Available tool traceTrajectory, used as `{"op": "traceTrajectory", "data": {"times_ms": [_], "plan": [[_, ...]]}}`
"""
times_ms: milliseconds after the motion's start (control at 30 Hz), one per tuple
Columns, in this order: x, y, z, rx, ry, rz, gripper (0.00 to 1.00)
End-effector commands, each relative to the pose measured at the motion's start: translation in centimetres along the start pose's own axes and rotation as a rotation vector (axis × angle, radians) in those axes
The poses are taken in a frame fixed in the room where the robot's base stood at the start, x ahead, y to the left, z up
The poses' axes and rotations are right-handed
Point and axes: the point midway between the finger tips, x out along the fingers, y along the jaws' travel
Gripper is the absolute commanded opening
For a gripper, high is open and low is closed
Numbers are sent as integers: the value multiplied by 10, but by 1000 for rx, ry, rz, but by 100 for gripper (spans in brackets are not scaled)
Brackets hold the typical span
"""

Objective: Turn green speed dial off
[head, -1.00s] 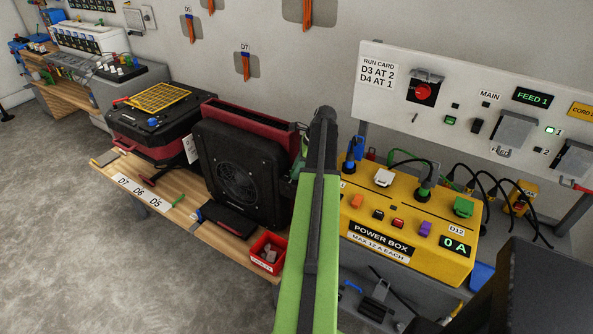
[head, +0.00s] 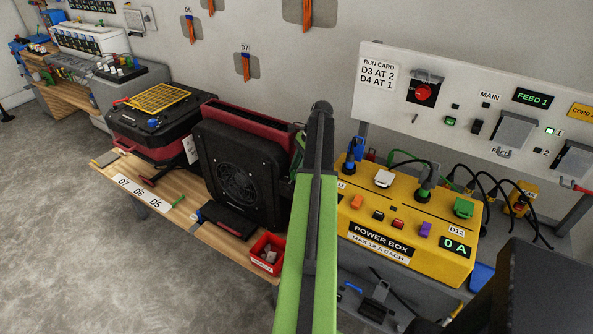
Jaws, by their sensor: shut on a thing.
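My green and black arm rises through the middle of the head view and hides what is behind it. The gripper at its end does not show. A black fan unit with a red top (head: 238,180) stands on the wooden bench, just left of my arm. A small green patch (head: 297,160) shows at the fan's right edge, partly behind my arm. I cannot tell whether it is the green speed dial or part of my arm. No dial position can be read.
A yellow power box (head: 365,240) reading 0 A stands right of my arm. A white panel (head: 460,105) with switches is above it. A red bin (head: 267,253) sits at the wooden bench's front edge. A black and red case (head: 150,130) is at left. The floor (head: 90,260) is clear.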

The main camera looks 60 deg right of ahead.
Motion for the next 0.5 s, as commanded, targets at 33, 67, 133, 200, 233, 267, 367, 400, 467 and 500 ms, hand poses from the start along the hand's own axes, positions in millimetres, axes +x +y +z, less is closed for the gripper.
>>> {"op": "traceTrajectory", "data": {"times_ms": [33, 67, 133, 200, 233, 267, 367, 400, 467, 500], "plan": [[0, 0, 0, 0, 1, 2, 0], [0, 0, 0, 0, 1, 2, 0], [0, 1, 0, 1, 1, 2, 0], [0, 1, 0, 1, 1, 2, 0], [0, 1, 0, 1, 1, 2, 36], [0, 1, 0, 1, 0, 2, 40], [0, 0, 0, 1, 0, 1, 53], [0, 0, 0, 2, 0, 1, 55], [0, 0, 0, 2, 0, 1, 55], [0, 0, 0, 2, 0, 1, 55]]}}
